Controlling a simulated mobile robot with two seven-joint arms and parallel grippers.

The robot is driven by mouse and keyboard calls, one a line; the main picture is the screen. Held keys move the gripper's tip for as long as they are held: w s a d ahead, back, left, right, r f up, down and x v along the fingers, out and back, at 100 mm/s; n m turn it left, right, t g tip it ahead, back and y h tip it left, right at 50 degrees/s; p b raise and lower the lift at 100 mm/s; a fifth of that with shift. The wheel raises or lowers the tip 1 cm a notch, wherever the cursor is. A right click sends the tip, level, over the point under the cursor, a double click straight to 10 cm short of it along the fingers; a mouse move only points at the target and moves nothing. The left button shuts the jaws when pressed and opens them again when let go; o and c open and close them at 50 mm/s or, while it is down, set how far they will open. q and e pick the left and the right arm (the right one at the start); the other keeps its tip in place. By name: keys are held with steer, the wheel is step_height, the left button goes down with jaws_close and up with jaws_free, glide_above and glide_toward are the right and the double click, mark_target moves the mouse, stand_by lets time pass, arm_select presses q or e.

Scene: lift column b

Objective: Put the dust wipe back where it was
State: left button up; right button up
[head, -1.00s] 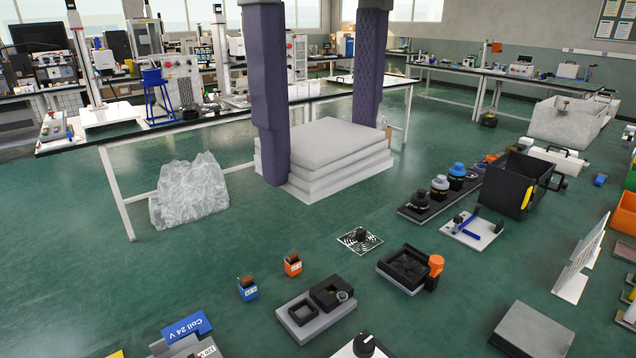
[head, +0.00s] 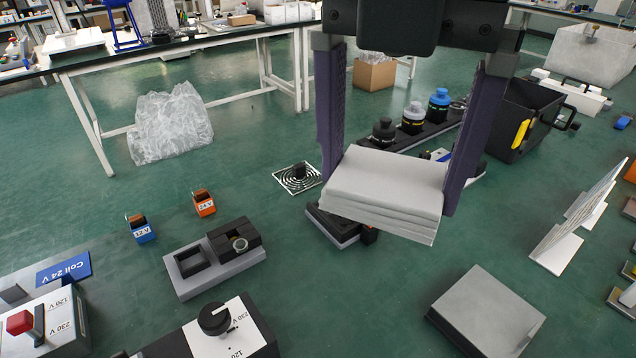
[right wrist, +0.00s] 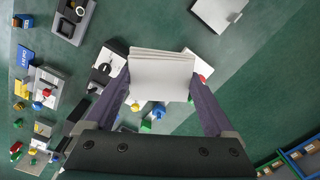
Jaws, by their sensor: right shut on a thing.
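The dust wipe (head: 385,185) is a white folded stack of several layers in the head view, tilted a little. My right gripper (head: 393,190) comes down from the top with its two purple fingers on either side of the wipe, shut on it. The wipe covers most of a black tray on a grey base (head: 335,228) in this view. In the right wrist view the wipe (right wrist: 160,75) sits between the fingertips of my right gripper (right wrist: 160,85). My left gripper is not in view.
A row of capped bottles (head: 413,118) and a black bin (head: 530,115) are behind the wipe. White upright panels (head: 580,220) stand at the right.

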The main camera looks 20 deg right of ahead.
step_height(320, 180, down, 6)
steer(key=s+a+f+n+b, duration=0.1)
steer(key=a+n+b, duration=0.15)
steer(key=n, duration=0.75)
arm_select(q)
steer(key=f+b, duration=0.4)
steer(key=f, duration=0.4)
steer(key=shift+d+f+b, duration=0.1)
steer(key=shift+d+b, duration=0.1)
steer(key=shift+b, duration=0.15)
arm_select(e)
steer(key=n, duration=0.2)
glide_above(342, 356)
steer(key=s, duration=0.1)
steer(key=f, duration=1.6)
steer(key=shift+s+a+f, duration=0.1)
steer(key=shift+s+a, duration=0.05)
steer(key=shift+a, duration=0.15)
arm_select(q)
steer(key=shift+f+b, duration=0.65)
arm_select(e)
step_height(342, 356, down, 4)
steer(key=shift+f, duration=0.25)
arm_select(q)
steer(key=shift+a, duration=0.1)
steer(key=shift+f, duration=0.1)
arm_select(e)
steer(key=o, duration=0.8)
steer(key=shift+f, duration=0.1)
steer(key=shift+o, duration=1)
